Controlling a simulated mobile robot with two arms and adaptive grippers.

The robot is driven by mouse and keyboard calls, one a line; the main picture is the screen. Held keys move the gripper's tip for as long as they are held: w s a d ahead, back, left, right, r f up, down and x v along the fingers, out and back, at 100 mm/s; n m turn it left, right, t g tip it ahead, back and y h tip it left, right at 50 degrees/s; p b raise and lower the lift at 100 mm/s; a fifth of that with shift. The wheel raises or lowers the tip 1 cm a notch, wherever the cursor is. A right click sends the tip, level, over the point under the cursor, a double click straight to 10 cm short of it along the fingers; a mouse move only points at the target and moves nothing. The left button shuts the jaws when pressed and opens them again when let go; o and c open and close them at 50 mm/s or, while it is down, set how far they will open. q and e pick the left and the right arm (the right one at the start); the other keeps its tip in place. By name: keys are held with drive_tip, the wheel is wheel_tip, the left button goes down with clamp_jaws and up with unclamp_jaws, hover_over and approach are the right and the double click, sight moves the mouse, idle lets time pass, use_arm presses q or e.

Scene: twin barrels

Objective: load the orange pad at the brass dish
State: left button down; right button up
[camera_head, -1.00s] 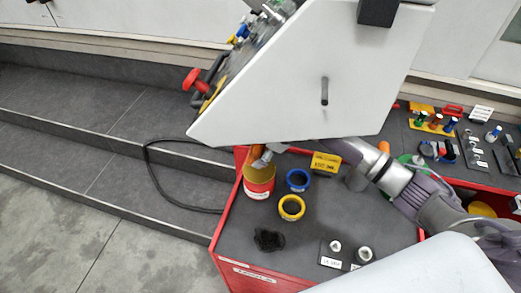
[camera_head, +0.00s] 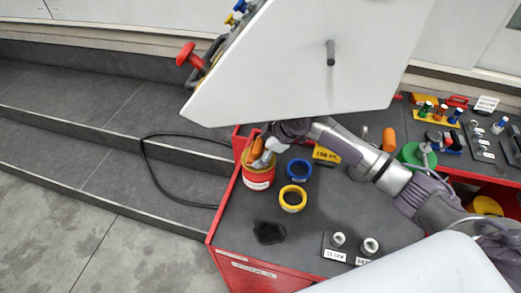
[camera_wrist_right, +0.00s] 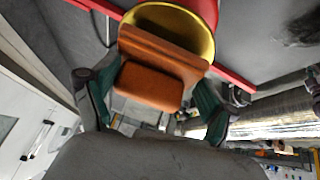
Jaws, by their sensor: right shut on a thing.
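The brass dish (camera_head: 247,165) sits in a round red holder with a white label, near the left corner of the red-edged bench. My right gripper (camera_head: 262,157) is over it, shut on the orange pad (camera_head: 257,146). In the right wrist view the orange pad (camera_wrist_right: 152,86) is between the two green-lined fingers, and the brass dish (camera_wrist_right: 201,38) lies just beyond it. The pad overlaps the dish's rim in this view; I cannot tell whether they touch. Part of the dish's inside is hidden by the pad and gripper. My left gripper is not in view.
A blue ring (camera_head: 299,170) and a yellow ring (camera_head: 293,198) stand close right of the dish. A black pad (camera_head: 269,232) and a labelled plate with metal fittings (camera_head: 350,247) lie nearer. A large white slanted panel (camera_head: 290,65) hangs above the bench's back.

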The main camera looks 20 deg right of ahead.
sight(255, 145)
drive_tip(key=shift+f+b, duration=0.6)
drive_tip(key=shift+f, duration=0.5)
idle(1.2)
drive_tip(key=shift+f, duration=0.15)
idle(2.1)
drive_tip(key=shift+p, duration=0.35)
wheel_tip(255, 145, up, 7)
drive_tip(key=p, duration=0.6)
idle(0.6)
